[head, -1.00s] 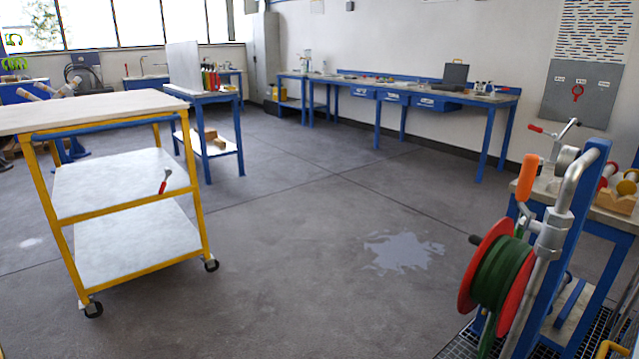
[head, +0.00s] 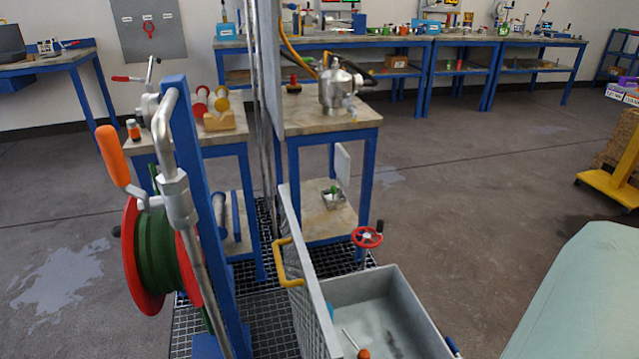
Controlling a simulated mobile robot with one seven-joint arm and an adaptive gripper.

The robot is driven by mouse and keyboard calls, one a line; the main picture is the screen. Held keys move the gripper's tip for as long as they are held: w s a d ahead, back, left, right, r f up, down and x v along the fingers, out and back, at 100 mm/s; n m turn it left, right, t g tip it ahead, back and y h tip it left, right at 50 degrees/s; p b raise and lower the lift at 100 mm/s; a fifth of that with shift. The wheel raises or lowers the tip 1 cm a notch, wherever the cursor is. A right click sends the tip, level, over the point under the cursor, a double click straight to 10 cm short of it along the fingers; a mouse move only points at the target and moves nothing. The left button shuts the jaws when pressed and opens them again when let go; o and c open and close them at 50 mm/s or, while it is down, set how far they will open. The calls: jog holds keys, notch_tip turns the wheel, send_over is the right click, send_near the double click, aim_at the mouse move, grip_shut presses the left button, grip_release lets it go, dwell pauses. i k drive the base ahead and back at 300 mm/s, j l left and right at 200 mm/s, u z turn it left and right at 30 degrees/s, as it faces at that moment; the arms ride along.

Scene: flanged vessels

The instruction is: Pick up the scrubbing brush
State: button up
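I cannot pick out a scrubbing brush with certainty in the head view. A small red and dark object (head: 292,84) sits at the back of the middle workbench, too small to identify. A thin rod with an orange end (head: 363,353) is in the grey tub (head: 398,290) at the bottom, cut off by the frame edge; I cannot tell what it is. My gripper is not in view.
A hose reel (head: 158,255) with an orange-handled crank stands at the left front. The middle workbench (head: 330,118) carries a metal vessel (head: 340,88). A pale green surface (head: 590,290) fills the lower right. Open floor (head: 470,190) lies right of centre.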

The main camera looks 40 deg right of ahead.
aim_at(294, 87)
jog(key=i+j+z, duration=0.1)
jog(key=z, duration=0.4)
jog(key=i+j+z, duration=0.2)
jog(key=z, duration=0.25)
jog(key=i+j+z, duration=0.25)
jog(key=z, duration=0.25)
jog(key=k+j, duration=0.35)
jog(key=k, duration=0.1)
